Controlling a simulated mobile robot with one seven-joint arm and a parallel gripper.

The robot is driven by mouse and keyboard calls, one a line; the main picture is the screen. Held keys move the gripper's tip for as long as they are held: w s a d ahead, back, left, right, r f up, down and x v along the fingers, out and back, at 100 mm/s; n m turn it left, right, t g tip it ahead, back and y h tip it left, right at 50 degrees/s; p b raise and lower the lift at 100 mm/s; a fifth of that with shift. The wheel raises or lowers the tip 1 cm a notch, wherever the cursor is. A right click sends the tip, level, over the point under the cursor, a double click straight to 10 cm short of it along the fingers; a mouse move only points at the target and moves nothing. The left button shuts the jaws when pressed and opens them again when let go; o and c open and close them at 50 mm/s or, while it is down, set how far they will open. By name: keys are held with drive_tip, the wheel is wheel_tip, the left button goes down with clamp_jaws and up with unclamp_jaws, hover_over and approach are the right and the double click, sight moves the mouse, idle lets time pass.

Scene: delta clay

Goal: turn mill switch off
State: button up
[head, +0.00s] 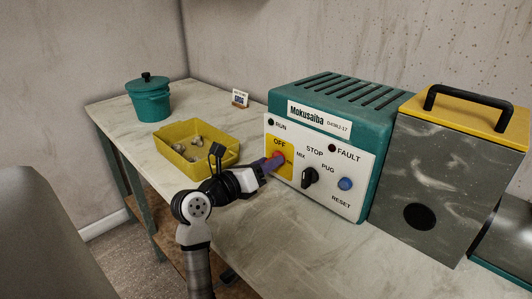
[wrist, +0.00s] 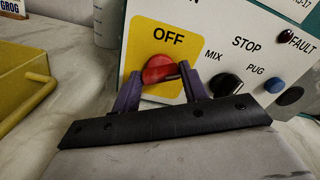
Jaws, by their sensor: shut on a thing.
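The teal control box (head: 330,105) stands on the table with its white panel facing me. A red switch (head: 278,155) sits on the yellow OFF plate (wrist: 143,38) at the panel's left. In the wrist view the red switch (wrist: 159,69) shows between the two purple fingers. My gripper (head: 271,163) reaches the panel from the lower left and is shut on the red switch. The fingers hide part of the switch's sides and the lower plate, so I cannot tell its setting.
Right of the switch are a black MIX/STOP/PUG knob (head: 310,177) and a blue reset button (head: 345,184). A yellow tray (head: 172,136) is left of my gripper. A teal pot (head: 150,103) stands behind it. A grey box with a yellow top (head: 440,175) stands at right.

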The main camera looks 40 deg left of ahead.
drive_tip(key=n+p, duration=1.1)
drive_tip(key=p, duration=0.7)
drive_tip(key=shift+f+n+p, duration=0.15)
drive_tip(key=shift+n+p, duration=0.45)
drive_tip(key=shift+p, duration=0.15)
drive_tip(key=shift+f, duration=0.1)
drive_tip(key=o, duration=1)
